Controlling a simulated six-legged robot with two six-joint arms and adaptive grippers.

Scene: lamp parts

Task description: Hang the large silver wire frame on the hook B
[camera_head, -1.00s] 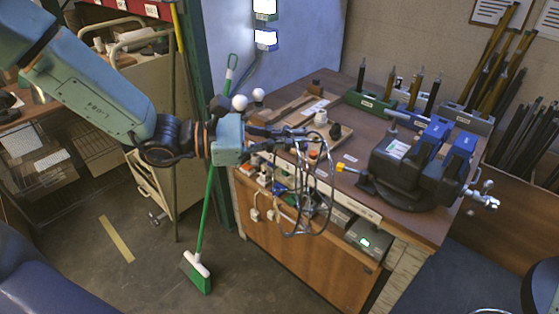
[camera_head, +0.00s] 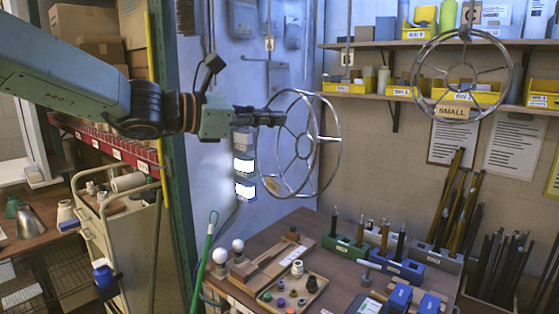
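The silver wire frame (camera_head: 340,128), with round rings joined by spokes, is held upright in the air in front of the blue-grey panel. My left gripper (camera_head: 280,117) comes in from the left and is shut on its near side. The fingertips are small and partly hidden by the wire. Thin hook rods hang from above with small tags: one on the left (camera_head: 269,30), one in the middle (camera_head: 348,35) and one on the right (camera_head: 471,13). The tag letters are too small to read surely, so I cannot tell which is hook B. My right gripper is not in view.
Another silver wire frame (camera_head: 510,75) hangs at the right above a "SMALL" sign (camera_head: 456,112). Shelves with yellow bins (camera_head: 350,86) are behind. The workbench (camera_head: 300,215) below holds a parts tray, bulbs and rod holders. A green post (camera_head: 178,200) stands at the left.

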